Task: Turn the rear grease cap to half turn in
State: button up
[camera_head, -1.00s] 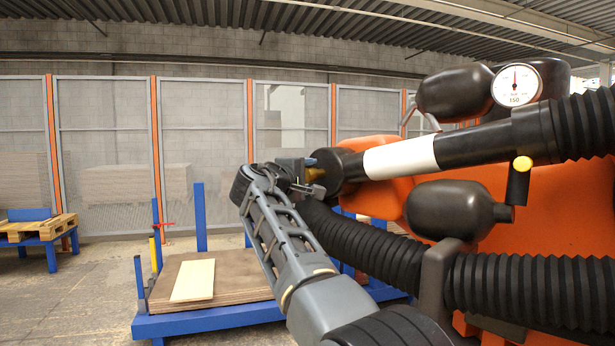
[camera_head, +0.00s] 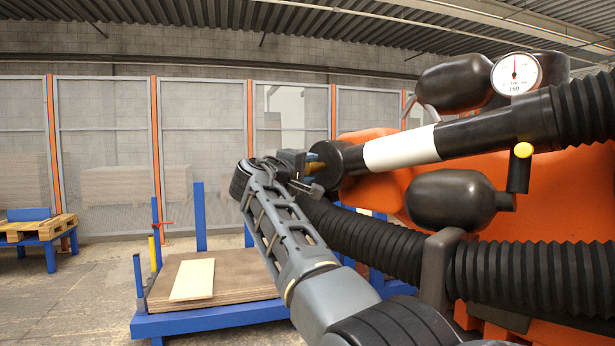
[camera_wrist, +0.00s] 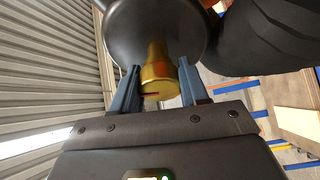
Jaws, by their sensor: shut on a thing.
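The brass-coloured rear grease cap (camera_wrist: 157,72) sticks out of the round black end of a tube in the wrist view. A small red mark shows on its near end. My gripper (camera_wrist: 157,82) has one blue-grey finger on each side of the cap and is shut on it. In the head view, my gripper (camera_head: 306,166) is at the left end of the black tube with the white band (camera_head: 402,149). Only a little of the cap (camera_head: 315,160) shows there, between fingers and tube. The cap's turn angle cannot be read.
An orange machine (camera_head: 560,200) with ribbed black hoses (camera_head: 540,280) fills the right. A round gauge (camera_head: 516,73) and a yellow-topped fitting (camera_head: 523,150) sit on it. A blue cart (camera_head: 220,318) with boards stands below left.

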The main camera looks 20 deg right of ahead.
jog(key=m+b, duration=0.2)
jog(key=b, duration=0.1)
jog(key=shift+f+m+h, duration=0.35)
jog(key=shift+m+h, duration=0.05)
jog(key=m+h+b, duration=0.1)
jog(key=m+b, duration=0.1)
jog(key=m, duration=0.1)
jog(key=shift+r+b, duration=0.1)
jog(key=shift+b, duration=0.25)
jog(key=m+h+b, duration=0.1)
jog(key=m, duration=0.2)
jog(key=shift+r, duration=0.15)
jog(key=shift+m+g+h, duration=0.4)
jog(key=shift+m+h, duration=0.2)
jog(key=shift+m, duration=1.1)
jog(key=o, duration=1)
jog(key=shift+r, duration=0.1)
jog(key=shift+o, duration=0.2)
jog(key=shift+a, duration=0.1)
jog(key=v, duration=0.7)
jog(key=shift+s+a, duration=0.2)
jog(key=shift+s, duration=0.05)
